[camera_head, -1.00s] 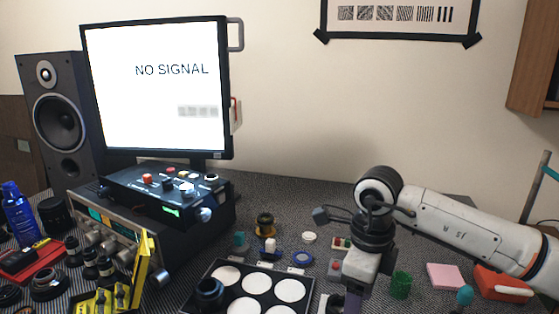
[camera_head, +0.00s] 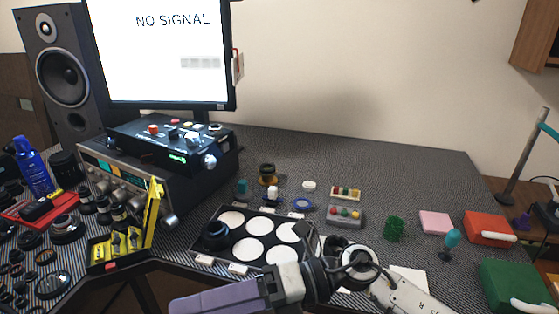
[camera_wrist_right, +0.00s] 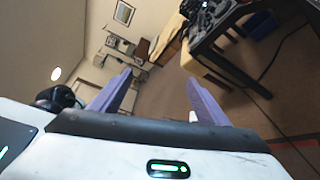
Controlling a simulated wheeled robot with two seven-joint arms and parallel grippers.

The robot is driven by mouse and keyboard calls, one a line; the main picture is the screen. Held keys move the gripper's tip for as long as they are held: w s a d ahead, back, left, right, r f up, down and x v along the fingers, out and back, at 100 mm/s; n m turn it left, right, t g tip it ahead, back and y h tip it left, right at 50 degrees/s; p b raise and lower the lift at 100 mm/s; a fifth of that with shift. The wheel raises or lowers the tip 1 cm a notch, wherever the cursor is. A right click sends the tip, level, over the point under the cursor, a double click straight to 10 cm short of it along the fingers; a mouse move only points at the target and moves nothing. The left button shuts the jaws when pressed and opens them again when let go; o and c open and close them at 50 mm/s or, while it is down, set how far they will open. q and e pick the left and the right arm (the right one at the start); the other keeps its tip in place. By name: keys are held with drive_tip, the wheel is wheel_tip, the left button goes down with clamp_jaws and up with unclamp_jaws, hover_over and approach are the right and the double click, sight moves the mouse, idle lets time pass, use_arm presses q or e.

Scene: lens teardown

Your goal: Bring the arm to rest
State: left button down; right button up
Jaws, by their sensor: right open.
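My right arm (camera_head: 405,300) comes in from the bottom right of the head view and lies low across the front edge of the table. Its gripper (camera_head: 190,302) points left with purple fingers, in front of the tray. In the right wrist view the two purple fingers of the gripper (camera_wrist_right: 158,78) stand apart with nothing between them. They face the open room, with the floor beyond. My left gripper is not in view.
A black tray with white round pads (camera_head: 254,247) sits just behind my right wrist, holding a dark lens part (camera_head: 215,235). A yellow case (camera_head: 120,243) stands left of it. A grey button box (camera_head: 345,216), green cup (camera_head: 395,228) and red box (camera_head: 488,229) stand right. The back right table is clear.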

drive_tip(key=w+d+r+m+t+y, duration=0.1)
drive_tip(key=w+d+m+t+y, duration=0.15)
drive_tip(key=m+t, duration=0.5)
drive_tip(key=w+d+r+m+t+y, duration=0.1)
drive_tip(key=w+m+t, duration=0.4)
drive_tip(key=m, duration=0.4)
drive_tip(key=w+d+f+m+t+h, duration=0.2)
drive_tip(key=d+f+m+t+h, duration=0.55)
drive_tip(key=m, duration=0.35)
drive_tip(key=s+d+f+m+g+h, duration=0.1)
drive_tip(key=s+d+f+m+h, duration=0.1)
drive_tip(key=d+f+m+h, duration=0.45)
drive_tip(key=s+d+f+m+g+h, duration=0.1)
drive_tip(key=s+d+f+m, duration=0.2)
drive_tip(key=f, duration=0.6)
drive_tip(key=s+d+f+m+g+h, duration=0.2)
drive_tip(key=s+d+f+m+g, duration=0.2)
drive_tip(key=s+f, duration=0.7)
drive_tip(key=s+d+g, duration=0.1)
drive_tip(key=s+d, duration=0.1)
drive_tip(key=shift+d+f, duration=0.2)
drive_tip(key=shift+d, duration=0.2)
drive_tip(key=shift+w, duration=0.1)
